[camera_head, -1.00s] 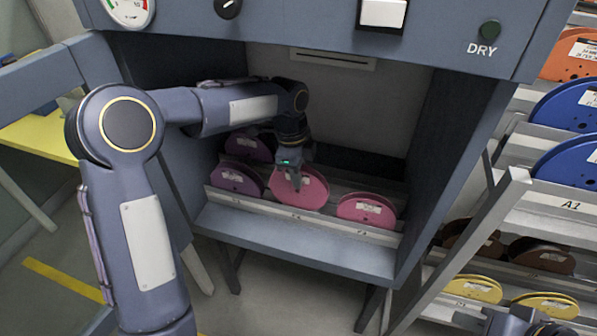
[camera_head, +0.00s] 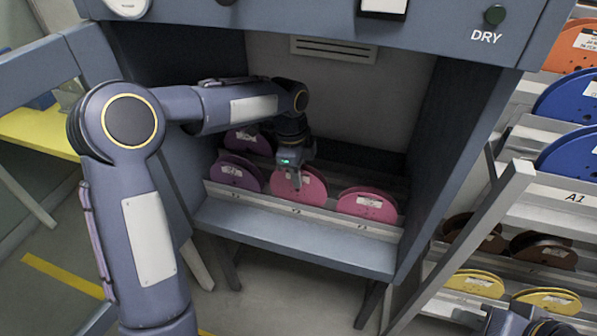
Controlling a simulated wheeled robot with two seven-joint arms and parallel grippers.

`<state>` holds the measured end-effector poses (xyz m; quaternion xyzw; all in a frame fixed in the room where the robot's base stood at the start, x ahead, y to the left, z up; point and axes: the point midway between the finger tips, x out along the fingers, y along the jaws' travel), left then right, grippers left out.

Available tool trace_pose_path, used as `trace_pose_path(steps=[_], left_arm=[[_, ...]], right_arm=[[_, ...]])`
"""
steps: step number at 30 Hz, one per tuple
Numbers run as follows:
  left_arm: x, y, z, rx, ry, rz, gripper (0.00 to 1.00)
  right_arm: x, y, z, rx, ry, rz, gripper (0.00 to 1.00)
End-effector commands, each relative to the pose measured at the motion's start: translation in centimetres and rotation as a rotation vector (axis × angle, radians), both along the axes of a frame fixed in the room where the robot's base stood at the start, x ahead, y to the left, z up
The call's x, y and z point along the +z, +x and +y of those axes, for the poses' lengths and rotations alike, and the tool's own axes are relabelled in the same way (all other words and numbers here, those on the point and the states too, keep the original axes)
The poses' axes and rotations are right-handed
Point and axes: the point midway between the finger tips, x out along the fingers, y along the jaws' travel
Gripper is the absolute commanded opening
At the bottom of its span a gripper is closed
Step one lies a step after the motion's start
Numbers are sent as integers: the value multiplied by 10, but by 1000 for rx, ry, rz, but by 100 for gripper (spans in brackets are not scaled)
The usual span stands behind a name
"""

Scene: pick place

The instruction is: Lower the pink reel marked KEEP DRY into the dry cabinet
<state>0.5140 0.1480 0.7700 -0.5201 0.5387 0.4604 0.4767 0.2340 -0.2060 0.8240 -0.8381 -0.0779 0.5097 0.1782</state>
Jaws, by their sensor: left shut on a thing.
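The pink reel (camera_head: 312,187) with a white label is inside the dry cabinet (camera_head: 422,150), in the middle of the front row. It stands leaning back behind the front rail, its lower edge hidden by that rail. My left gripper (camera_head: 297,183) reaches in from above and is shut on the reel, its fingers over the face and partly covering the label. The words on the label are too small to read. Whether the reel rests fully in its slot I cannot tell. A dark part of my right arm shows at the bottom right edge; its fingers are not visible.
A purple reel (camera_head: 238,174) stands left of the held reel and another pink reel (camera_head: 367,203) right of it. A further purple reel (camera_head: 246,140) is behind. The cabinet's side walls and front ledge (camera_head: 290,236) bound the opening. A reel rack (camera_head: 545,200) stands at right.

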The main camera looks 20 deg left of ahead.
Motion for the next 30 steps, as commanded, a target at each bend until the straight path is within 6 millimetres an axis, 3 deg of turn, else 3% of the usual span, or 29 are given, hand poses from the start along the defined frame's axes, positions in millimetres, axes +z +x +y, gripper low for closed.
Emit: trace_pose_path(steps=[23,24,30], left_arm=[[-16,0,0,0,0,-1,0],[-16,0,0,0,0,0,23],[-16,0,0,0,0,0,46]], right_arm=[[-8,0,0,0,0,0,25],[-8,0,0,0,0,0,25],[-8,0,0,0,0,0,25]])
